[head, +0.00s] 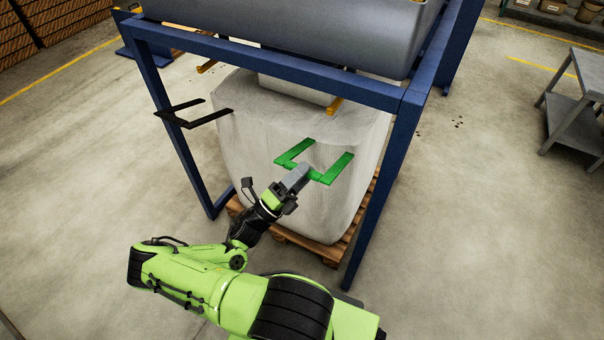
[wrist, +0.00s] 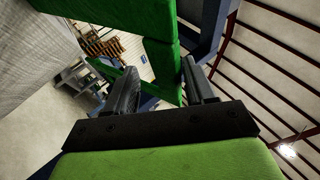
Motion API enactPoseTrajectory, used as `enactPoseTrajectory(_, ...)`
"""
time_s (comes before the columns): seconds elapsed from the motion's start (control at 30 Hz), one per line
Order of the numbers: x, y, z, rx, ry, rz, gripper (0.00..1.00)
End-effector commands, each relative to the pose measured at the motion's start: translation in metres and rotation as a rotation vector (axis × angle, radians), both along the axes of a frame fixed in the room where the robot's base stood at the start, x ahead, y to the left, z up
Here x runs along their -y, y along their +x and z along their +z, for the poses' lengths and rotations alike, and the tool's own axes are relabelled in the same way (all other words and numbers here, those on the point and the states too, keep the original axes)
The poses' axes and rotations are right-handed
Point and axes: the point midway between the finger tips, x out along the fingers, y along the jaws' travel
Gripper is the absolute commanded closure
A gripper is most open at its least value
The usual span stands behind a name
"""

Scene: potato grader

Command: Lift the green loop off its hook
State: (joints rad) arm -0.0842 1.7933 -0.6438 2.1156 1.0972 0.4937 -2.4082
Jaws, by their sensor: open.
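The green loop (head: 338,169) is a flat, angular U-shaped strap at the front right corner of a big white bag (head: 262,150). A yellow-orange hook (head: 333,106) sticks out under the blue frame, above and behind the loop in the head view; I cannot tell how they meet. My gripper (head: 306,170) is at the loop's near side, open. In the wrist view the two dark fingers (wrist: 158,85) stand apart, with the green strap (wrist: 165,72) showing between them. I cannot tell whether they touch it. The hook is not clear in the wrist view.
A blue steel frame (head: 385,190) with a grey hopper (head: 300,30) stands around the bag, which sits on a wooden pallet (head: 332,250). A black loop (head: 190,118) and another yellow hook (head: 207,66) are at the left. A grey table (head: 575,110) stands right. The floor in front is open.

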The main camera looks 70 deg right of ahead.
Motion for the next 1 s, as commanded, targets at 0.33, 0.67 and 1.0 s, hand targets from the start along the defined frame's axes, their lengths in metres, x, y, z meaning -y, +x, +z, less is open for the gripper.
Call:
enactPoseTrajectory(0.33, -0.015, 0.011, -0.010, 0.000, -0.003, 0.005, 0.46)
enactPoseTrajectory(0.67, -0.082, 0.053, -0.060, 0.000, -0.002, 0.009, 0.46)
enactPoseTrajectory(1.0, -0.114, 0.071, -0.082, -0.001, -0.002, 0.000, 0.46)
